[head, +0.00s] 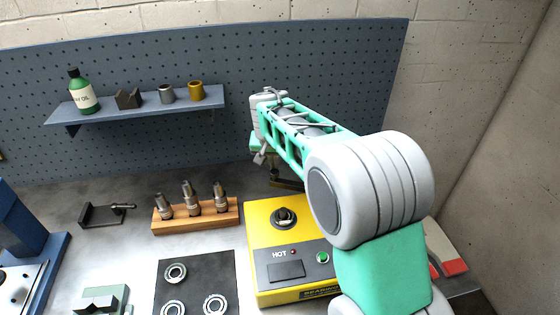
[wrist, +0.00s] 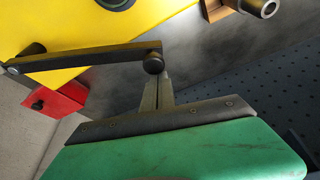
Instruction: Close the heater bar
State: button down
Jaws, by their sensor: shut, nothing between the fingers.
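The yellow bearing heater (head: 262,240) stands on the bench at the middle of the head view, with a dark round post (head: 284,217) on top, a HOT lamp and a green button. In the wrist view the heater (wrist: 60,25) fills the upper left. The dark heater bar (wrist: 85,60) runs from a pivot at the left to a round black knob (wrist: 153,64) at its right end. My gripper (wrist: 158,80) is shut and empty, with its fingertips right at the knob; I cannot tell whether they touch. In the head view my arm hides much of this area.
A wooden rack (head: 197,218) with several metal tool holders stands left of the heater. A dark mat (head: 195,268) with bearing rings lies in front of it. A shelf (head: 140,109) hangs on the pegboard behind. A red block (wrist: 60,100) shows beside the heater.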

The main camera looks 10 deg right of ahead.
jog(key=s+a+n+y+b, duration=0.2)
jog(key=s+a+n+b, duration=0.1)
jog(key=s, duration=0.7)
jog(key=shift+n+b, duration=0.9)
jog(key=shift+n, duration=0.3)
jog(key=shift+s+f, duration=0.2)
jog(key=shift+r, duration=0.15)
jog(key=a+b+v, duration=0.1)
jog(key=v, duration=0.7)
jog(key=s+d+f, duration=0.2)
jog(key=s+f, duration=0.2)
jog(key=s+d+f+m, duration=0.1)
jog(key=s+d+f, duration=0.2)
jog(key=s+f, duration=0.1)
jog(key=s+d+f+m, duration=0.1)
jog(key=s+d+f, duration=0.1)
jog(key=s+f, duration=0.2)
jog(key=shift+s+d+h, duration=0.15)
jog(key=shift+s+h, duration=0.05)
jog(key=shift+s, duration=0.3)
jog(key=shift+s+d+h, duration=0.2)
jog(key=shift+s, duration=0.35)
jog(key=shift+s+f, duration=0.1)
jog(key=shift+f, duration=0.15)
